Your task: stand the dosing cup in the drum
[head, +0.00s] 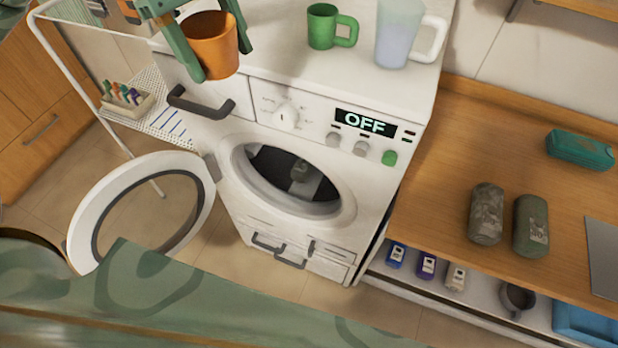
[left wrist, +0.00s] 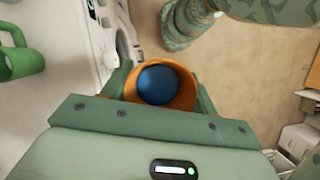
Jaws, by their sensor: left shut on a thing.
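An orange cup (head: 212,46), which I take to be the dosing cup, is held upright in my left gripper (head: 222,50), in front of the washing machine's top left edge. The fingers close on its sides. In the left wrist view, the cup (left wrist: 187,92) sits between the fingers (left wrist: 160,92), with something round and blue (left wrist: 158,85) inside; I cannot tell whether it is liquid or solid. The drum (head: 270,165) is below and to the right of the cup, its opening uncovered. A greyish item (head: 304,176) shows inside it. My right gripper is not in view.
The washing machine's round door (head: 88,205) stands open to the left. A green mug (head: 321,27) and a translucent pitcher (head: 396,35) stand on its top. A wooden counter (head: 440,185) with two dark cylinders (head: 487,214) is at right. A wire rack (head: 165,118) is at left.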

